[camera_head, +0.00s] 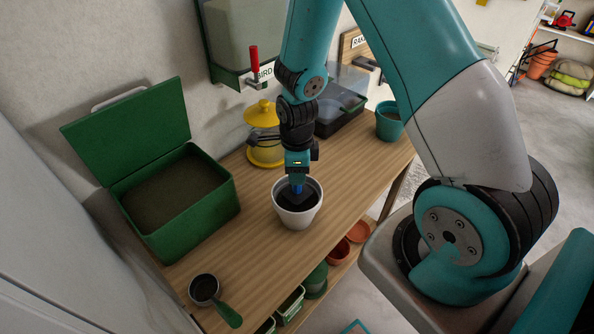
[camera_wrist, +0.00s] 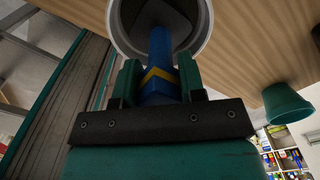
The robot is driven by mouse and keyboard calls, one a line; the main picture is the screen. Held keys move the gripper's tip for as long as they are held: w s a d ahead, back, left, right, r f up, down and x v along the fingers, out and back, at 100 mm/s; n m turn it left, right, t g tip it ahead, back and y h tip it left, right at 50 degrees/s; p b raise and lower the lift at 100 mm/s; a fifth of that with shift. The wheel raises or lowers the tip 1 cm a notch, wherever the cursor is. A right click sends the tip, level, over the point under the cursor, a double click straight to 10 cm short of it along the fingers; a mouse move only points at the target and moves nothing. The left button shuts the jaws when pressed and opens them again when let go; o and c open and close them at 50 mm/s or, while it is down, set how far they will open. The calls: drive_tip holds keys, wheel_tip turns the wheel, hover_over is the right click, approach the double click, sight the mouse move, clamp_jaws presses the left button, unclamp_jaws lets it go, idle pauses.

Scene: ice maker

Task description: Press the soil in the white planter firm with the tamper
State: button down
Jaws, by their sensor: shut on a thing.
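The white planter (camera_head: 297,216) stands upright on the wooden bench with dark soil (camera_head: 283,200) inside. My gripper (camera_head: 297,182) points down over the planter's mouth. It is shut on the blue tamper (camera_head: 297,188), which reaches down into the planter. In the wrist view the tamper's blue handle (camera_wrist: 160,50), with a yellow band, sits between my gripper's fingers (camera_wrist: 158,85), and the planter's white rim (camera_wrist: 206,30) surrounds its lower end. A dark square foot shows inside the planter. I cannot tell whether it touches the soil.
An open green bin (camera_head: 190,225) of soil stands left on the bench (camera_head: 255,240). A scoop with a green handle (camera_head: 228,315) lies at the front left. A yellow feeder (camera_head: 263,115), black tray (camera_head: 340,112) and teal pot (camera_head: 389,128) stand behind. The bench is clear around the planter.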

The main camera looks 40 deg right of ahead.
drive_tip(key=shift+r+p, duration=0.5)
drive_tip(key=shift+r, duration=0.4)
drive_tip(key=shift+f, duration=0.15)
drive_tip(key=shift+f+b, duration=1.8)
drive_tip(key=shift+f, duration=0.4)
drive_tip(key=shift+r, duration=0.1)
drive_tip(key=shift+r+p, duration=1.8)
drive_tip(key=shift+r, duration=0.4)
